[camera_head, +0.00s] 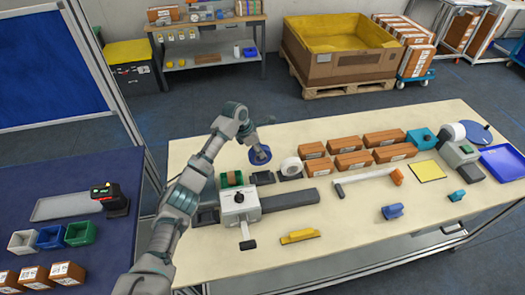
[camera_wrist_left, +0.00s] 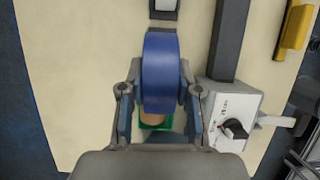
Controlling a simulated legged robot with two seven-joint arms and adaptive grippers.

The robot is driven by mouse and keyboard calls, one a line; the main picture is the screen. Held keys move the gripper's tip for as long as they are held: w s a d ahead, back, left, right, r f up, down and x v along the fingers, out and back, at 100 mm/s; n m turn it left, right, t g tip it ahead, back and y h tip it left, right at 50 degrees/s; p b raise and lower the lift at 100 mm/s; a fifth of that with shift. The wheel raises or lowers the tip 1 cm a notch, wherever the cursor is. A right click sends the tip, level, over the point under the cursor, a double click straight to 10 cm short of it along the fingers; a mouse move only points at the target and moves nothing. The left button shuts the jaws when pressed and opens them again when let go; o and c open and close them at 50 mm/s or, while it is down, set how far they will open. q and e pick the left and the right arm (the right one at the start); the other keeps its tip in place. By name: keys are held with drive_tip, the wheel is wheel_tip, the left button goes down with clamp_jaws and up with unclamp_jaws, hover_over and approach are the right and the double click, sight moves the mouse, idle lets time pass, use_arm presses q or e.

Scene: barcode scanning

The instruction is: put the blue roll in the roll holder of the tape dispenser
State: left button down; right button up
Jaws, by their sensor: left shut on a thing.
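My left gripper (camera_head: 258,147) is shut on the blue roll (camera_head: 260,157) and holds it above the bench, behind the row of small holders. In the left wrist view the blue roll (camera_wrist_left: 161,72) stands edge-on between the two fingers (camera_wrist_left: 160,105). A small black holder (camera_head: 262,178) that looks empty is just below and in front of the roll. To its left is a green holder (camera_head: 231,181) with a brown roll; to its right a white roll (camera_head: 291,166) sits on a black base. I cannot tell for sure which is the tape dispenser. My right gripper is not in view.
A light grey box with a knob (camera_head: 240,207) and a dark bar (camera_head: 290,198) stand in front of the holders. Brown boxes (camera_head: 352,159) fill the bench's middle right. A yellow item (camera_head: 300,236) lies near the front. The bench behind the roll is clear.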

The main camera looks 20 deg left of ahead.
use_arm(q)
drive_tip(key=s+a+r+n, duration=0.2)
drive_tip(key=a, duration=0.6)
drive_tip(key=s+a+r+n+t+y, duration=0.1)
drive_tip(key=s+a+r, duration=0.1)
drive_tip(key=a, duration=0.6)
drive_tip(key=s+a+r+n, duration=0.2)
drive_tip(key=s+a, duration=0.1)
drive_tip(key=a, duration=0.5)
drive_tip(key=s+a+r+n+y, duration=0.2)
drive_tip(key=s+a+r+n, duration=0.1)
drive_tip(key=s+a+r, duration=0.75)
drive_tip(key=s+d+f+m+h, duration=0.1)
drive_tip(key=s+d+f+m, duration=0.15)
drive_tip(key=d+f, duration=0.35)
drive_tip(key=s+d+f+m+g+h, duration=0.1)
drive_tip(key=s+d+f+m, duration=0.15)
drive_tip(key=d+f, duration=0.35)
drive_tip(key=s+d+f+m+h, duration=0.1)
drive_tip(key=s+d+f+m, duration=0.2)
drive_tip(key=d, duration=0.5)
drive_tip(key=shift+w+a+f, duration=0.1)
drive_tip(key=shift+w+f, duration=0.15)
drive_tip(key=shift+f, duration=1.65)
drive_tip(key=shift+w+a+f, duration=0.1)
drive_tip(key=shift+w+f, duration=0.1)
drive_tip(key=shift+f, duration=1.65)
drive_tip(key=shift+w+a+f, duration=0.1)
drive_tip(key=shift+w+f, duration=0.15)
drive_tip(key=shift+f, duration=1.65)
